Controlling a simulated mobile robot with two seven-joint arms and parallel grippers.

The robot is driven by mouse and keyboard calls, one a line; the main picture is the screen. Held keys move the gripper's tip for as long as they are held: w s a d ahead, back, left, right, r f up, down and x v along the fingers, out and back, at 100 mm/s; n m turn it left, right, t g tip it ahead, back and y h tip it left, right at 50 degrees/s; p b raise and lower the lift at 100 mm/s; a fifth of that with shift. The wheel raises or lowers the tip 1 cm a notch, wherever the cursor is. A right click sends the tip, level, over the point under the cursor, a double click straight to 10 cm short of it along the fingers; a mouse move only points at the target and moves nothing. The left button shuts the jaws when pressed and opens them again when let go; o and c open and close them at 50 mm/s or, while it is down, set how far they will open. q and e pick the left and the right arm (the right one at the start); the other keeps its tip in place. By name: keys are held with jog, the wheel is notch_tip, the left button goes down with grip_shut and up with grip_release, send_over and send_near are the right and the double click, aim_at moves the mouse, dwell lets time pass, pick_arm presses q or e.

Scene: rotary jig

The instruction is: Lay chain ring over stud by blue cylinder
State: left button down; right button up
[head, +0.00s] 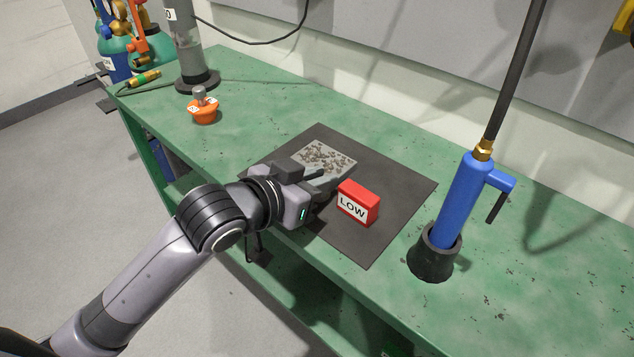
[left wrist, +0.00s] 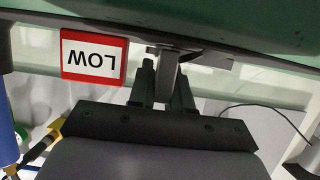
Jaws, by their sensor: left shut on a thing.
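My left gripper (head: 316,178) reaches over the front of the dark mat, at a grey block (head: 340,158) whose top is covered in small brownish bits. In the left wrist view its two black fingers (left wrist: 166,75) are shut on a narrow grey piece (left wrist: 168,78). I cannot tell whether this piece is part of the block. No chain ring or stud can be made out. A blue cylindrical tool (head: 463,195) stands upright in a black holder at right. Blue and green gas cylinders (head: 118,58) stand at the far left. My right gripper is not in view.
A red "LOW" block (head: 359,203) stands just right of the gripper on the dark mat (head: 400,185); it also shows in the left wrist view (left wrist: 95,57). An orange knobbed object (head: 203,108) and a grey column (head: 188,50) stand left. The green bench (head: 250,90) is mostly clear behind.

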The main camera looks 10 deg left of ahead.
pick_arm(q)
jog(key=shift+f, duration=0.15)
jog(key=shift+f, duration=0.15)
jog(key=c, duration=1.3)
grip_release()
jog(key=shift+c, duration=0.2)
